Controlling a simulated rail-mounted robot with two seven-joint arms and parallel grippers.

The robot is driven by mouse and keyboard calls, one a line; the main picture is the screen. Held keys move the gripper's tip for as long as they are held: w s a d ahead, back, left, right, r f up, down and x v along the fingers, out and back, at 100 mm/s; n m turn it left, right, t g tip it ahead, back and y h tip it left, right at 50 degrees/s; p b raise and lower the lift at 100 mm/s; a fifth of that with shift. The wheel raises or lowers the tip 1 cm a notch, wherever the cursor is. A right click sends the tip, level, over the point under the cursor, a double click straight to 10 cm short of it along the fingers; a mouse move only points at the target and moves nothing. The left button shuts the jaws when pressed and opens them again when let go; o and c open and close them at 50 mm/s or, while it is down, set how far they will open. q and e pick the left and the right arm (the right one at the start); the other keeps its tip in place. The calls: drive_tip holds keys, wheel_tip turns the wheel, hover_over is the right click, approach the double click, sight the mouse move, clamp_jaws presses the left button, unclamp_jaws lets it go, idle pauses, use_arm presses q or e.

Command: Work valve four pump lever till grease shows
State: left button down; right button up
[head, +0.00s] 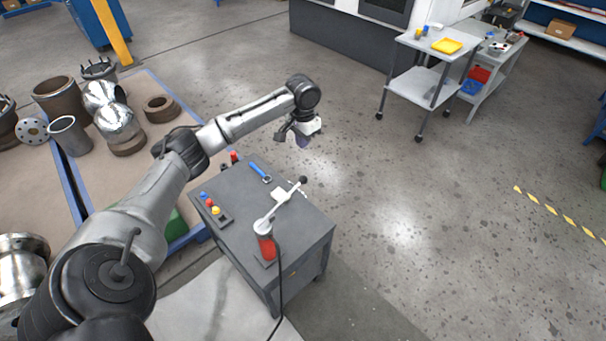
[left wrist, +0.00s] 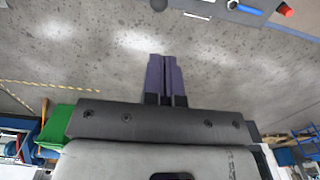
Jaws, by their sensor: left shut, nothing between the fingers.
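A red grease pump (head: 267,247) stands upright near the front edge of a grey cabinet top (head: 235,193). Its pale lever (head: 284,204) slants up to the right and ends in a black knob (head: 303,180). The knob seems to show at the top edge of the left wrist view (left wrist: 159,4). My left gripper (head: 303,142) is beyond the cabinet's far side, apart from the lever. Its purple fingers (left wrist: 165,78) are shut together and empty. My right gripper is out of view. I cannot tell which valve is number four, and no grease is visible.
A blue tool (head: 260,172) and red, blue and yellow small items (head: 211,205) lie on the cabinet. A black hose (head: 281,290) hangs down its front. Metal valve bodies (head: 118,122) stand at left. A trolley (head: 425,80) is far right. Floor between is clear.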

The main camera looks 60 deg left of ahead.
use_arm(q)
drive_tip(key=shift+f, duration=0.15)
approach(303, 176)
wheel_tip(303, 176, down, 5)
drive_tip(key=shift+f, duration=1.3)
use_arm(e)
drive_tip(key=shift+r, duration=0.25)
use_arm(q)
drive_tip(key=shift+p, duration=0.3)
